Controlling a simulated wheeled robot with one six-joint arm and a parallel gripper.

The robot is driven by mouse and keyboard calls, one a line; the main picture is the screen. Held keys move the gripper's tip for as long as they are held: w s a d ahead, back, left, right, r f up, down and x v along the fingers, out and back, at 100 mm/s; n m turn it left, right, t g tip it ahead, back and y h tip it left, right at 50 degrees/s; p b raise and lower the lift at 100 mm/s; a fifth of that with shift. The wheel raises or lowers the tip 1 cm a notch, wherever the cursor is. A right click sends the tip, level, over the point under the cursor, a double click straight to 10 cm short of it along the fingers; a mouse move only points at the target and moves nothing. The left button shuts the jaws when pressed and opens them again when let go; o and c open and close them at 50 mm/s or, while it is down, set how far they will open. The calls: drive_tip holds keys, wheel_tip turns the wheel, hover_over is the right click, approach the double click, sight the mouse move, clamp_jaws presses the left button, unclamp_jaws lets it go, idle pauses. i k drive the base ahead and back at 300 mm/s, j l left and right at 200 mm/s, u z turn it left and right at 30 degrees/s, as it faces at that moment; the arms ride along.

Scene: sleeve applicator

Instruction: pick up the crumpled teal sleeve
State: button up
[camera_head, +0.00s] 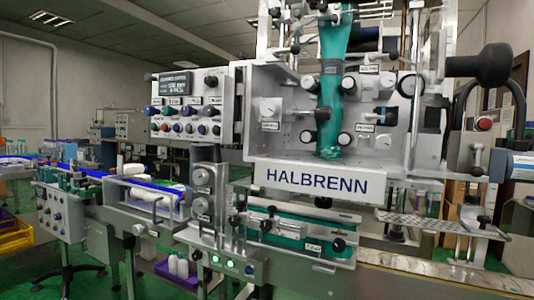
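A teal sleeve (330,92) hangs as a long strip down the middle of the machine's upper panel. It passes between several round knobs and rollers. Its lower end looks bunched and wrinkled just above the white HALBRENN sign (318,183). Its top runs out of the picture. I see no separate loose teal sleeve that I can make out. My gripper is not in this view, and nothing of the sleeve is seen held by it.
The machine's grey panel (270,80) fills the middle. A control box (188,103) with buttons stands left of it. A conveyor with white bottles (165,193) runs at the left. A black knob (492,64) sticks out at upper right. Green floor shows at lower left.

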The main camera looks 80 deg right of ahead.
sight(332, 152)
drive_tip(key=i+z, duration=0.15)
drive_tip(key=z, duration=0.2)
drive_tip(key=i+j+z, duration=0.15)
drive_tip(key=z, duration=0.25)
drive_tip(key=i+j+z, duration=0.15)
drive_tip(key=z, duration=0.2)
